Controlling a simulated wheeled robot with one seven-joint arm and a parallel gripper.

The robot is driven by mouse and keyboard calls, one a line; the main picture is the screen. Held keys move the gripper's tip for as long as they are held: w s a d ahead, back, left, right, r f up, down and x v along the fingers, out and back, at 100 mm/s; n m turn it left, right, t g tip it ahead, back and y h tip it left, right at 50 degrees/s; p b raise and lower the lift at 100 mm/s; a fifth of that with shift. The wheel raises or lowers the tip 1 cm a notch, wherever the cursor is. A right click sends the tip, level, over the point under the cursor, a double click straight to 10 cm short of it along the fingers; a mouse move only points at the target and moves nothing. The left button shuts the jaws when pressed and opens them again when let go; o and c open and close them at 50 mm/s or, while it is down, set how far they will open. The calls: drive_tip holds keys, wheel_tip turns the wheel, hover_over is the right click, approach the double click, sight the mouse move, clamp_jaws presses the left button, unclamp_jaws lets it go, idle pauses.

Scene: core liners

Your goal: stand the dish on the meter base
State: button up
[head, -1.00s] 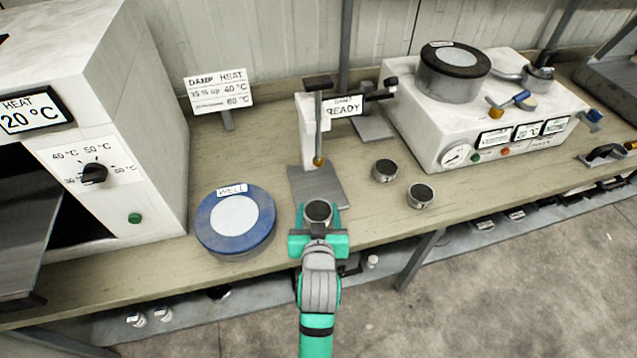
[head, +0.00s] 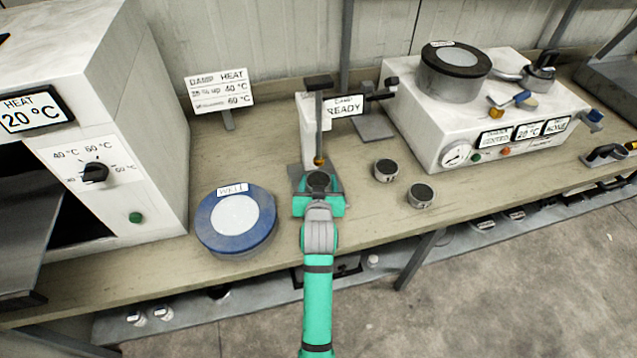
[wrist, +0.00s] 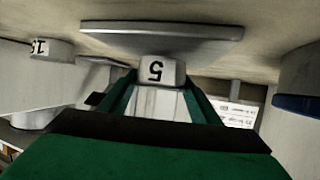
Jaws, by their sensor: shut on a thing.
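My gripper (head: 318,190) is shut on a small round dish (head: 318,180) with a dark top. In the wrist view, which shows the bench upside down, the dish (wrist: 160,72) is pale and marked 5, between my green fingers. The meter (head: 310,130) is a white stand with a probe and a READY display. Its base is a grey plate (head: 340,198), mostly hidden by my gripper in the head view. The plate (wrist: 160,32) shows close to the dish in the wrist view; I cannot tell whether they touch. The dish is just in front of the probe tip.
Two similar dishes (head: 385,170) (head: 421,196) stand right of the meter. A blue-rimmed round container (head: 236,222) sits left. A white oven (head: 130,150) is at far left, and a white instrument box (head: 480,110) at right.

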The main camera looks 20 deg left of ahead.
drive_tip(key=shift+f, duration=0.3)
drive_tip(key=shift+f, duration=0.15)
drive_tip(key=o, duration=1.1)
drive_tip(key=shift+o, duration=0.2)
drive_tip(key=shift+s+r, duration=0.1)
drive_tip(key=shift+r, duration=0.1)
drive_tip(key=v, duration=1.2)
drive_tip(key=shift+f, duration=0.1)
